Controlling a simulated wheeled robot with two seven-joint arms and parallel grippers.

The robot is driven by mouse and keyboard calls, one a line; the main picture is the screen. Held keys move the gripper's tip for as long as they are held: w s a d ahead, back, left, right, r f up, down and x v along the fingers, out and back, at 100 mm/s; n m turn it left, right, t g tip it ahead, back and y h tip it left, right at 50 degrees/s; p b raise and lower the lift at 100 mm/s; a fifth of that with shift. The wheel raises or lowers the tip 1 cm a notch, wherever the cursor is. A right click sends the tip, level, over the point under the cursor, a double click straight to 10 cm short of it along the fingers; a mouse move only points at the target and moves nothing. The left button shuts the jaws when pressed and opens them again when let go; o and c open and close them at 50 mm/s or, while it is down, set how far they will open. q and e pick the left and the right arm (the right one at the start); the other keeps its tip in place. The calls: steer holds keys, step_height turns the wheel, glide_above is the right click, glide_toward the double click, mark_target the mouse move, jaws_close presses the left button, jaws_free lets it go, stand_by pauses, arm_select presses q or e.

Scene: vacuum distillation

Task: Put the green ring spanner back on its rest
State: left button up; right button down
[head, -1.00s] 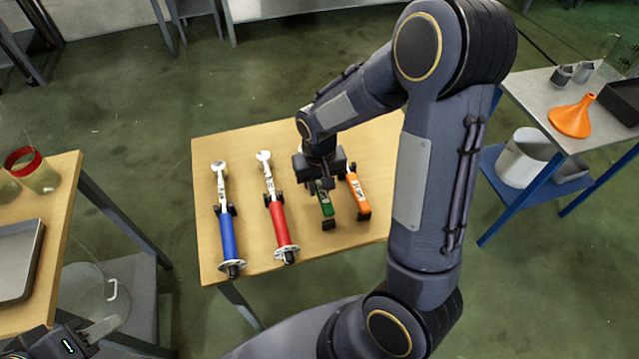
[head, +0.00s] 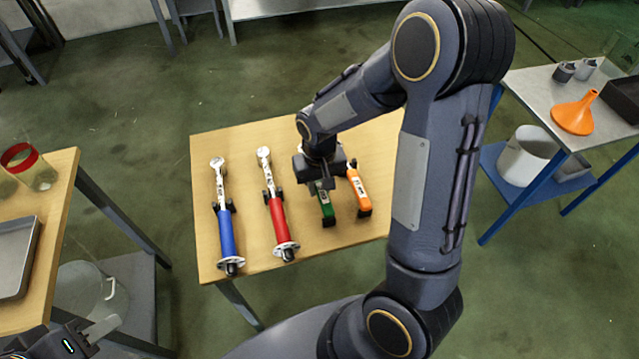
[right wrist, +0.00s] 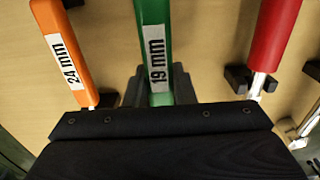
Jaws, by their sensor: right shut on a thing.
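The green ring spanner (head: 325,205) lies along the small wooden table between the red and orange tools. In the right wrist view the green spanner (right wrist: 155,50) shows its "19 mm" label and runs down between my right gripper's fingers. My right gripper (head: 322,184) is over it from above and shut on it; the gripper body hides the spanner's far part. Whether the spanner touches its rest is hidden. In the right wrist view my right gripper (right wrist: 158,88) has a finger on each side of the green handle. My left gripper (head: 92,335) shows only partly at the lower left.
A red tool (head: 278,215) and a blue tool (head: 226,232) lie left of the green one on dark rests. An orange spanner (head: 358,190), marked "24 mm", lies close on its right. A side table with an orange funnel (head: 575,115) stands at the right.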

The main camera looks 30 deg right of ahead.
steer(key=shift+f+b, duration=0.5)
steer(key=shift+f, duration=0.25)
steer(key=c, duration=1.1)
jaws_free()
step_height(320, 180, up, 7)
steer(key=shift+f+p, duration=0.1)
steer(key=shift+p, duration=0.25)
steer(key=shift+s+r, duration=0.1)
steer(key=shift+r, duration=0.6)
steer(key=s+a+r+t+y, duration=0.1)
steer(key=s+r+t, duration=0.1)
steer(key=s, duration=0.3)
steer(key=s+a+r+t+y+p, duration=0.1)
steer(key=s+r, duration=0.4)
steer(key=s, duration=0.1)
steer(key=s+a+r+n+t+y, duration=0.1)
steer(key=s+a+r+t, duration=0.1)
steer(key=s, duration=0.3)
steer(key=shift+s+r+t+y, duration=0.3)
steer(key=shift+r+y, duration=0.1)
steer(key=shift+r, duration=0.45)
